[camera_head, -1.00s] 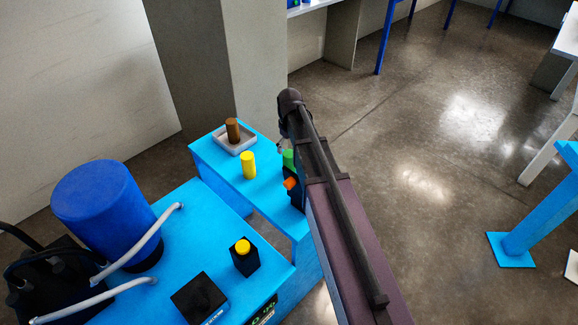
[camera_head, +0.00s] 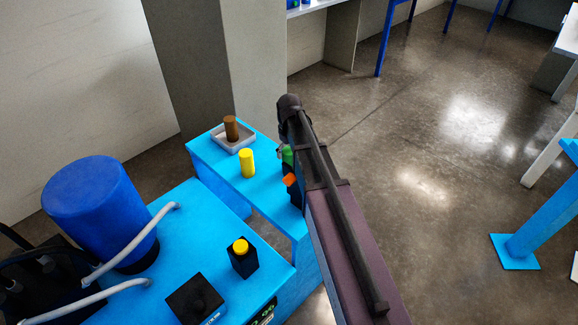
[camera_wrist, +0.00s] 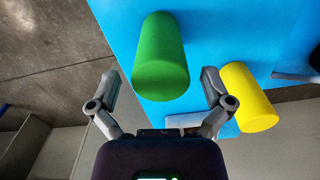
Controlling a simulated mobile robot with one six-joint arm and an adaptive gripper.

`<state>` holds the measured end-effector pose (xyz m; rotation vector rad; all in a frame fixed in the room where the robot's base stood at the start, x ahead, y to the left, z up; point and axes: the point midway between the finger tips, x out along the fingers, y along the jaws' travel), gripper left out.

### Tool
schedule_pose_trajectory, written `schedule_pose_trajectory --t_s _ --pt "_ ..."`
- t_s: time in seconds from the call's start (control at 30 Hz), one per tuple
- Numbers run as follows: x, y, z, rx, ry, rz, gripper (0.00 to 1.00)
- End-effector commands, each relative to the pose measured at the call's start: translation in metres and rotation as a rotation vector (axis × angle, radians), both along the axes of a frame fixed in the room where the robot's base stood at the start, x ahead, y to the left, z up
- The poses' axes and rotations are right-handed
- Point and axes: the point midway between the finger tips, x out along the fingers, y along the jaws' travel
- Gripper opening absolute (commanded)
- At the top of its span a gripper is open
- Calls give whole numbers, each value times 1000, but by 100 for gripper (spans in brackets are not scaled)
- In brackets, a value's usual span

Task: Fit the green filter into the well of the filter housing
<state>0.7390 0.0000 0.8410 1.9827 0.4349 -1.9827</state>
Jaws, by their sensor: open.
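The green filter (camera_head: 287,154) stands on the blue bench, partly hidden behind my arm in the head view. In the wrist view the green filter (camera_wrist: 161,55) is a large upright cylinder just beyond and between my fingertips. My gripper (camera_wrist: 160,76) is open, with a finger to each side of the filter's near end and visible gaps. The gripper's fingers are mostly hidden in the head view. A black block with an orange part (camera_head: 290,180) sits beside my arm, mostly covered; I cannot tell whether it is the filter housing. No well is visible.
A yellow cylinder (camera_head: 247,163) stands left of the green filter, and close to my right finger in the wrist view (camera_wrist: 248,97). A grey tray (camera_head: 218,141) with a brown cylinder (camera_head: 231,128) is at the bench's back. A blue drum (camera_head: 98,212) stands front left.

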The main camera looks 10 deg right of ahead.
Motion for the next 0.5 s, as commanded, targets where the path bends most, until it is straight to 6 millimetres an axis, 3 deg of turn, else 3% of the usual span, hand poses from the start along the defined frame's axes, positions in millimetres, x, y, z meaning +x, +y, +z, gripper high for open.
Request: schedule_pose_trajectory --t_s 0.13,0.5 --pt "0 0 -10 0 0 0 100" --pt "0 0 -10 0 0 0 100"
